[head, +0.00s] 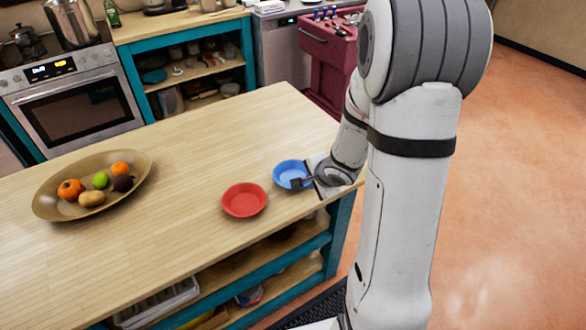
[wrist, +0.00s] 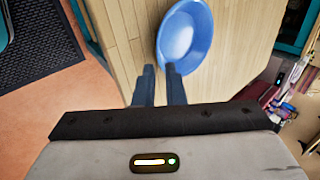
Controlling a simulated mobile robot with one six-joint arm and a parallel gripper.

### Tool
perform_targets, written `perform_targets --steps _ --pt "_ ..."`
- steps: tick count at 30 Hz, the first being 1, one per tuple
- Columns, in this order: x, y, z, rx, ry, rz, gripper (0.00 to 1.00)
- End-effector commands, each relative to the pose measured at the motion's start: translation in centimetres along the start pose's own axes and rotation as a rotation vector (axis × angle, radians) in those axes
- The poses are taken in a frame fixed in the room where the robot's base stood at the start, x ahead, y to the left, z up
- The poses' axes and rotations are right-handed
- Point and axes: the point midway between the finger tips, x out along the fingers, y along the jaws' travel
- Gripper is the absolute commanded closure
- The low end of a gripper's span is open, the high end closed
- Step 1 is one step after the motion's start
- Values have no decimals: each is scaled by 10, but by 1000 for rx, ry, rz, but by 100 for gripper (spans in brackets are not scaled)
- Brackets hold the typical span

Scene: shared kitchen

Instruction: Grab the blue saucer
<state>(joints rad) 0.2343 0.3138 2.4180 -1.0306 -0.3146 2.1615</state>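The blue saucer (head: 290,172) lies on the wooden table near its right end. It also shows at the top of the wrist view (wrist: 187,35). My gripper (head: 299,183) is at the saucer's near right rim in the head view. In the wrist view my gripper (wrist: 160,68) has its two dark fingers apart with a narrow gap. The right fingertip overlaps the saucer's rim and the left fingertip is just outside it. I cannot tell whether either finger touches the saucer.
A red saucer (head: 244,200) lies to the left of the blue one. A large oval bowl (head: 47,207) with several fruits stands at the table's left. The wooden table top (head: 190,150) is clear between them. Shelves are under the table.

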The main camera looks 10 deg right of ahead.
Motion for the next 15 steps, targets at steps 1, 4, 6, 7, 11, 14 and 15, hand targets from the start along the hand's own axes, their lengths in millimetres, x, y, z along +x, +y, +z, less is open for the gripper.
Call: perform_targets --steps 1,4,6,7,11,14,15 --pt "4 1 1 11 -9 0 90" --pt "17 3 2 19 -13 -2 90" --pt "25 3 2 19 -13 -2 90" --pt "28 3 2 18 -12 -2 90" --pt "38 3 2 16 -12 -2 90" --pt "52 5 3 16 -12 -2 90" --pt "59 5 3 16 -11 -1 90"
